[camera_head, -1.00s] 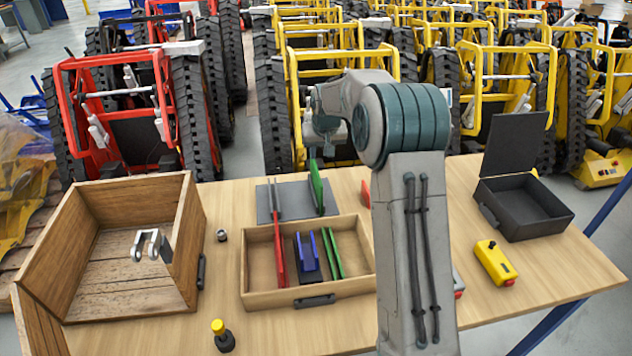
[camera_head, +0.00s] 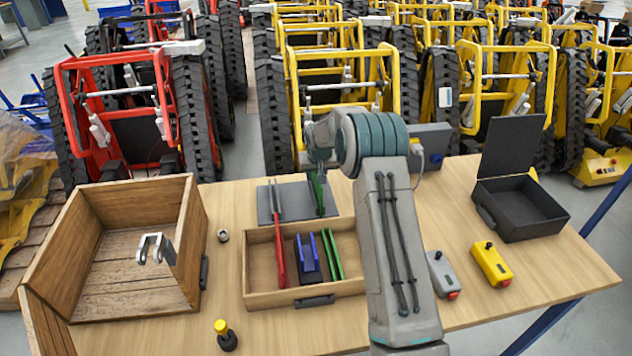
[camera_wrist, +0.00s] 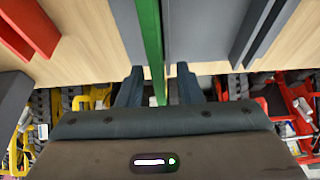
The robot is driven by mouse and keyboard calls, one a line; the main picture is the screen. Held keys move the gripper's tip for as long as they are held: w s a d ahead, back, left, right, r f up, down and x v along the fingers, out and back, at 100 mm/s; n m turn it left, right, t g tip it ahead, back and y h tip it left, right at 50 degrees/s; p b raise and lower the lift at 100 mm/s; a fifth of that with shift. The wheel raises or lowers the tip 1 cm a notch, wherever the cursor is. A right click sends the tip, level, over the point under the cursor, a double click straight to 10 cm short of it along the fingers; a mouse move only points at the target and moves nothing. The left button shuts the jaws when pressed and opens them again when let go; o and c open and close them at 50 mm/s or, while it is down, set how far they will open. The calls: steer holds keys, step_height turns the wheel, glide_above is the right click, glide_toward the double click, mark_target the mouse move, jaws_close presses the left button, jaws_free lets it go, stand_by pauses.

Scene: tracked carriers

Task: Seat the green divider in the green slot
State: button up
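The green divider (camera_head: 318,195) stands upright on the right part of the dark grey plate (camera_head: 296,203) behind the tray. My gripper (camera_head: 318,168) is just above it in the head view. In the wrist view, the green divider (camera_wrist: 151,40) runs between the two fingers of my gripper (camera_wrist: 160,88); a gap shows on each side, so the fingers look open around it. The green slot is hidden beneath the divider, and I cannot tell how deep the divider sits.
The wooden tray (camera_head: 305,299) holds red, blue and green pieces in front of the plate. A wooden crate (camera_head: 190,240) stands at left. A grey control box (camera_head: 442,272), a yellow one (camera_head: 492,263) and an open black case (camera_head: 520,225) are at right.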

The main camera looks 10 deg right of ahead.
steer(key=shift+x, duration=0.85)
jaws_close()
